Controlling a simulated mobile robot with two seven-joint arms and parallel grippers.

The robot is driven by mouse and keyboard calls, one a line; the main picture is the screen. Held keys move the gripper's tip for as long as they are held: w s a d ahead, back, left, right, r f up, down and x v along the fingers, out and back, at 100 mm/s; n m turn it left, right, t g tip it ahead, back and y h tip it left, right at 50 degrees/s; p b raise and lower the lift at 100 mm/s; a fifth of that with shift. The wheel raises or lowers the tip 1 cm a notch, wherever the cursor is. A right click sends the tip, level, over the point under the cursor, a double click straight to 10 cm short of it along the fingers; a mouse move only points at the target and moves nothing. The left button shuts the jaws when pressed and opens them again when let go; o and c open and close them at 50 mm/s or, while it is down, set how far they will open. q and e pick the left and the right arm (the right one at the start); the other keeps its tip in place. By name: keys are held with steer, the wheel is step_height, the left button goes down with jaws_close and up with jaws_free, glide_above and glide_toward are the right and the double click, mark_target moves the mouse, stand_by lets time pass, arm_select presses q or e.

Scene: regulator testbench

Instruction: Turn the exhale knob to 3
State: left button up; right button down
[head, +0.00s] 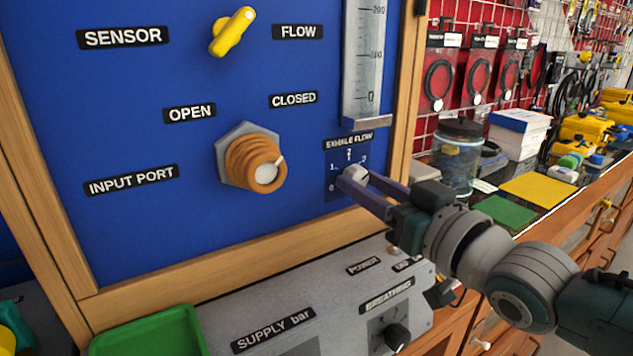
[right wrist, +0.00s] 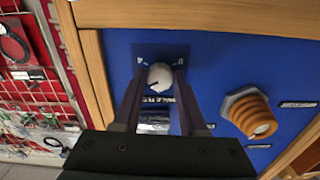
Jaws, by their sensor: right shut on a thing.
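The exhale knob (right wrist: 160,76) is a small pale round knob on the blue panel, with a dark mark on its face. It sits under the EXHALE FLOW label (head: 348,141) in the head view, where the fingers partly cover it and its dial numbers. My right gripper (head: 352,180) reaches in from the right and is shut on the knob. In the right wrist view the two fingers (right wrist: 159,84) lie on either side of it. The knob's exact setting cannot be read. My left gripper is not in view.
A brass-coloured input port (head: 254,163) sticks out of the panel left of the knob. A yellow lever (head: 231,31) is higher up. A wooden frame (head: 402,90) edges the panel close to my right gripper. A grey control box (head: 290,310) and green tray (head: 150,335) lie below.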

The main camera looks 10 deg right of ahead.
stand_by(0.3)
steer(key=shift+c, duration=2.2)
jaws_free()
steer(key=shift+s, duration=0.1)
steer(key=shift+s+d, duration=0.15)
steer(key=shift+s, duration=0.15)
steer(key=v, duration=0.9)
steer(key=shift+p, duration=0.45)
